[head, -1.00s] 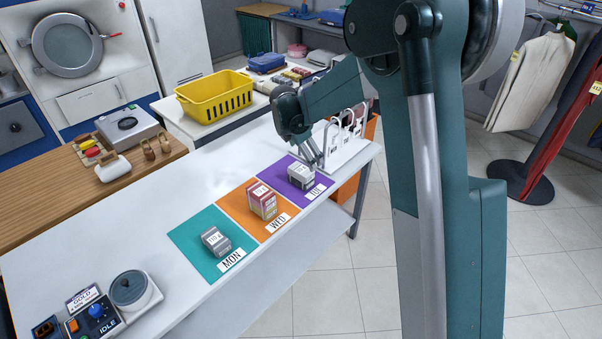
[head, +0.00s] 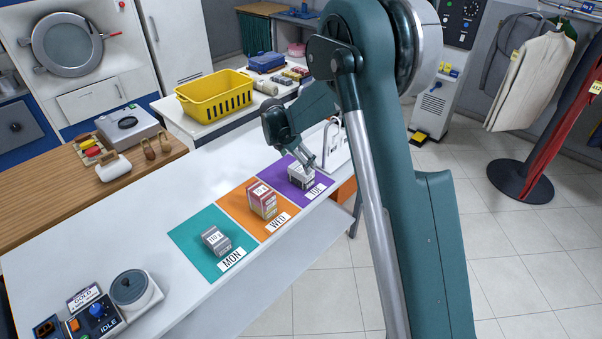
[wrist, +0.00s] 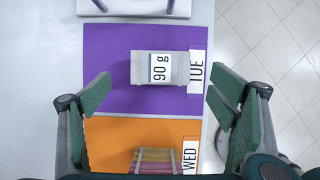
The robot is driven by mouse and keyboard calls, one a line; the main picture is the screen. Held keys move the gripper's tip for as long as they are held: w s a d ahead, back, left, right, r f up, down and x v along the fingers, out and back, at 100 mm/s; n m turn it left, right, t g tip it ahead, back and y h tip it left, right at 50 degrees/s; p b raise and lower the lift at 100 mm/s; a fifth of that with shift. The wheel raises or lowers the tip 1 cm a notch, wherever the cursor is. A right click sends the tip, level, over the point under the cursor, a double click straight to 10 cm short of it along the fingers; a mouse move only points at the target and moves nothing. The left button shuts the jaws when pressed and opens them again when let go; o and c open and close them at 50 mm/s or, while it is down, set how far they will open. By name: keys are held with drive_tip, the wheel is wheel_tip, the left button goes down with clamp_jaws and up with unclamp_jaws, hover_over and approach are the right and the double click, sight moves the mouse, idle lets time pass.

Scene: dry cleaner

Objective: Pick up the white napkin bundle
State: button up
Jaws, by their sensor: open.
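A white napkin bundle (head: 301,177) with a "90 g" label lies on the purple TUE mat (head: 323,182). In the wrist view the bundle (wrist: 178,68) sits between the two fingers but farther away, so the fingers do not touch it. My gripper (head: 307,163) is open and empty, above the purple mat and pointing down at the bundle. In the wrist view its green finger pads (wrist: 158,86) stand wide on the left and right.
A red and yellow bundle (head: 262,201) sits on the orange WED mat (head: 232,203). A grey bundle (head: 216,241) sits on the teal MON mat (head: 195,253). A white rack (head: 335,145) stands just beyond the purple mat.

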sight(301, 168)
drive_tip(key=shift+x, duration=1.1)
drive_tip(key=shift+x, duration=2.6)
drive_tip(key=c, duration=1)
